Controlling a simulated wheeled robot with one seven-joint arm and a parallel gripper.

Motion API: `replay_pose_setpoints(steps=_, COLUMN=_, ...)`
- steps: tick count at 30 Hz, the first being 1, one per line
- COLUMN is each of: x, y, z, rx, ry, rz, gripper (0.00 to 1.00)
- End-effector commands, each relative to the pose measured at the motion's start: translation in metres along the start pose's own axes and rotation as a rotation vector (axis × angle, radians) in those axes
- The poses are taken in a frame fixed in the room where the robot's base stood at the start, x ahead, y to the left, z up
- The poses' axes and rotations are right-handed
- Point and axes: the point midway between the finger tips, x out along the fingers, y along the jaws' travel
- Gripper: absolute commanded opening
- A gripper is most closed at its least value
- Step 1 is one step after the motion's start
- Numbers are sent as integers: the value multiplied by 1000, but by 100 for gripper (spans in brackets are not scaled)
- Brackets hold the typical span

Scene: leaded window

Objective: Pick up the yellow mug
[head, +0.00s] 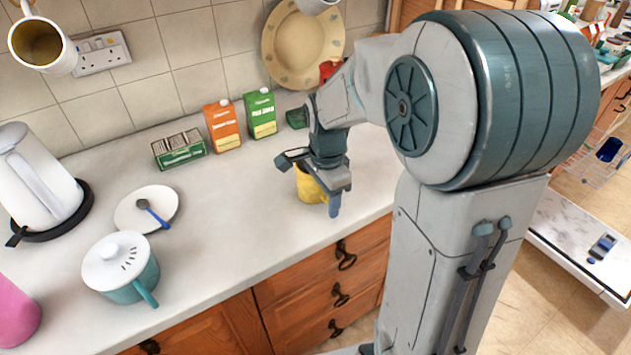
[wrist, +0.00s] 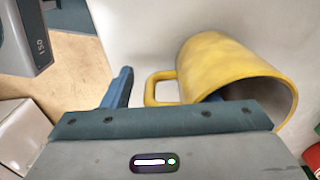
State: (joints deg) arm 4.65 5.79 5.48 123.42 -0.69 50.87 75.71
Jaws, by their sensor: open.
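The yellow mug (head: 308,190) stands on the counter near its front edge, partly hidden behind my gripper in the head view. In the wrist view the mug (wrist: 222,68) fills the upper right, its mouth facing lower right and its handle (wrist: 152,88) pointing left. My gripper (head: 318,184) is open and right at the mug. In the wrist view one blue finger (wrist: 118,88) is left of the handle, with a small gap. The other finger is mostly hidden by the gripper body and mug. I cannot tell whether either finger touches the mug.
Orange (head: 222,125) and green (head: 260,113) cartons and a tea box (head: 180,149) stand behind, near the tiled wall. A plate with a spoon (head: 146,208), a lidded teal pot (head: 120,268) and a kettle (head: 38,180) are left. The counter between plate and mug is clear.

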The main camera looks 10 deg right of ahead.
Motion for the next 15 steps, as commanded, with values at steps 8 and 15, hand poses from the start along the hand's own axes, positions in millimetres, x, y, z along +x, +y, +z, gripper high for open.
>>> replay_pose_setpoints(steps=8, x=0, y=0, z=0, rx=0, ry=0, rz=-1, gripper=26)
replay_pose_setpoints(steps=15, x=0, y=0, z=0, rx=-1, ry=0, rz=0, gripper=0)
